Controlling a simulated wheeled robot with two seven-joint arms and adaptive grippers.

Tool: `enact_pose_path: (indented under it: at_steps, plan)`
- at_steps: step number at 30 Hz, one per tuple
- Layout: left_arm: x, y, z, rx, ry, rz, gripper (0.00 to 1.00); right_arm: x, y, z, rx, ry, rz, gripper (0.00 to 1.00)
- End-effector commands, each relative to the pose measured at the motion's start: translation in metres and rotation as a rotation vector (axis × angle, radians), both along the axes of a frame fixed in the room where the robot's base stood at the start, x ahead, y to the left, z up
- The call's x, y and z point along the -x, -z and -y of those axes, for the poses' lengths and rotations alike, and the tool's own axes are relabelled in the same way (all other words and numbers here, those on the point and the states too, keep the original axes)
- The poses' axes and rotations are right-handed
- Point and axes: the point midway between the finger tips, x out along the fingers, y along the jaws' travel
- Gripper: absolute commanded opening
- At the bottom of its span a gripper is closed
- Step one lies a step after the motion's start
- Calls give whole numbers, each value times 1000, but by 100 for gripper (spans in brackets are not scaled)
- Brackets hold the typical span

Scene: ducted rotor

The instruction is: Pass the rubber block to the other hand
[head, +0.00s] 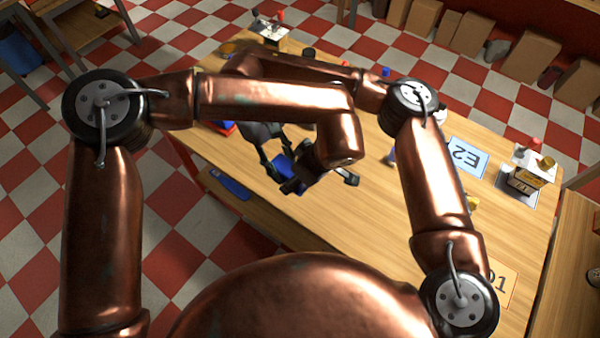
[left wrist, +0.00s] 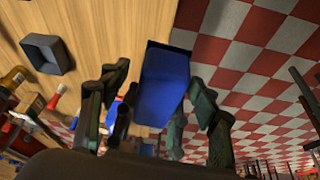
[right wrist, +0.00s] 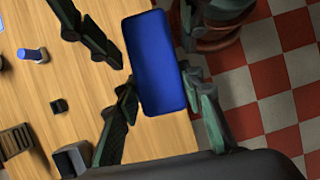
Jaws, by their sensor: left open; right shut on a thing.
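The rubber block is a blue rectangular block (head: 288,167), partly hidden by gripper parts in the head view. It shows more fully in the left wrist view (left wrist: 164,88) and the right wrist view (right wrist: 156,62). My right gripper (head: 276,158) is shut on the block near one end and holds it in the air. My left gripper (head: 320,181) is open at the block's other end. In the left wrist view its fingers stand apart on either side of the block. In the right wrist view the left fingers flank the block's far end, with a wide gap on one side.
The wooden table (head: 400,220) lies beneath my arms. A blue card marked E2 (head: 465,156) and a labelled box (head: 524,180) are on its right. A dark grey open container (left wrist: 47,53) and a blue cylinder (right wrist: 33,55) stand on the table. My forearms cross close together.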

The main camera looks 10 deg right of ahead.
Motion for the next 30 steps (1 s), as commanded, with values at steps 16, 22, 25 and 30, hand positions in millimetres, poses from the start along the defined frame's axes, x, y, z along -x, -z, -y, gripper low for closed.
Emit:
enact_pose_path:
  at_steps: [16,22,25,30]
  plan:
    - [0,0,1,1,0,1,28,0,0,0,-1,0,-1,11]
    - [0,-1,1,2,1,2,15,1,0,-1,-2,-1,-2,11]
    - [-1,-1,1,3,2,2,9,1,0,-1,-2,-1,-2,36]
    - [0,-1,1,3,2,2,8,1,0,-1,-2,-1,-2,48]
